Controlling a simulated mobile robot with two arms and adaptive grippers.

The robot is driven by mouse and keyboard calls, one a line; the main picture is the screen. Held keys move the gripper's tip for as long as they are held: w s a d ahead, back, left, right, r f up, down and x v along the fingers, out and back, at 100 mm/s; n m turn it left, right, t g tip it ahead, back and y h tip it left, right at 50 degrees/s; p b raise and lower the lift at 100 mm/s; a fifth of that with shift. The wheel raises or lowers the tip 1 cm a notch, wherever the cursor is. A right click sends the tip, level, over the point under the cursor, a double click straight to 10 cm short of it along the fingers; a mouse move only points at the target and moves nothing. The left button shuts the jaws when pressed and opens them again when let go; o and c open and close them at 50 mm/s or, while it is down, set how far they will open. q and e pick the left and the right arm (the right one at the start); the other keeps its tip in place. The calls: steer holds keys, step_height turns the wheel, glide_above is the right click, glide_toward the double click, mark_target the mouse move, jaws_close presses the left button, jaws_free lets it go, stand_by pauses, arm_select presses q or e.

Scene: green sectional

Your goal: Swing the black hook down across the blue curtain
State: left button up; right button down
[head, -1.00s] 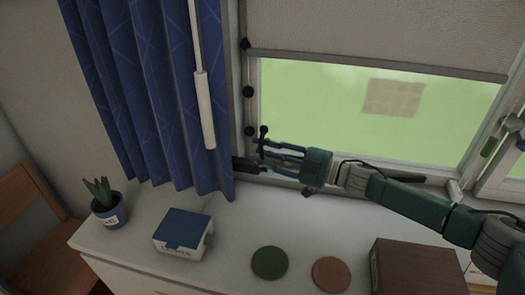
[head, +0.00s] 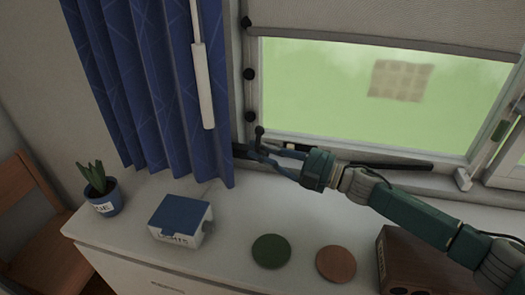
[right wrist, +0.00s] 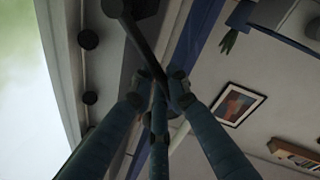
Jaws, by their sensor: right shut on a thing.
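The blue curtain (head: 150,95) hangs in pleats at the left of the window in the head view. The black hook (head: 259,131) shows as a small dark knob and stem just right of the curtain's lower edge. My right gripper (head: 256,149) reaches in from the right and is shut on the hook. In the right wrist view the hook (right wrist: 143,38) is a dark bar with a thick end, and the fingers (right wrist: 161,88) meet around its lower part. The fingers partly hide the hook. My left gripper is out of view.
A white rod (head: 203,85) hangs before the curtain. Several black knobs (head: 248,74) line the window frame. On the white top stand a potted plant (head: 103,195), a blue-lidded box (head: 180,220), a green disc (head: 271,251), a brown disc (head: 336,263) and a brown box (head: 395,265).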

steer(key=shift+s+f, duration=0.15)
steer(key=shift+f, duration=0.1)
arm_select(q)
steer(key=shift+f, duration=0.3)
arm_select(e)
steer(key=shift+r+n, duration=0.1)
steer(key=shift+n, duration=0.2)
steer(key=c, duration=1.7)
jaws_free()
steer(key=shift+s+d, duration=0.2)
steer(key=shift+d, duration=0.25)
steer(key=v, duration=1.1)
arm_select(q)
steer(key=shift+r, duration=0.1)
